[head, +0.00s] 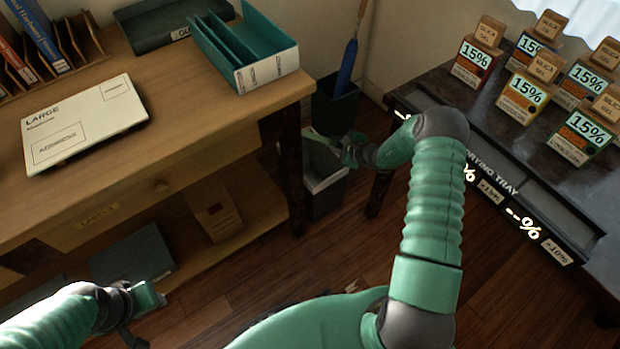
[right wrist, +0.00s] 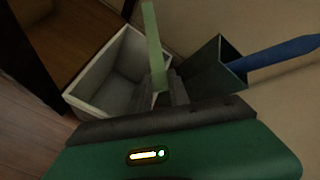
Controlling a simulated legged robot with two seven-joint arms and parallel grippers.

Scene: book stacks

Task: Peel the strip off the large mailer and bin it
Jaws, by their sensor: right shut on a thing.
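The large mailer (head: 85,122) lies flat on the wooden desk at the left, its printed side up. My right gripper (head: 347,150) is shut on a pale green strip (head: 318,138), away from the mailer. In the right wrist view the strip (right wrist: 153,45) sticks out from between the fingers (right wrist: 172,90). The white-rimmed bin (head: 326,184) stands on the floor beside the desk. The strip appears over its opening; the bin's inside (right wrist: 112,72) looks empty where visible. My left gripper (head: 148,297) is low at the bottom left, its jaw gap unclear.
A teal divided tray (head: 240,62) sits at the desk's right edge.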

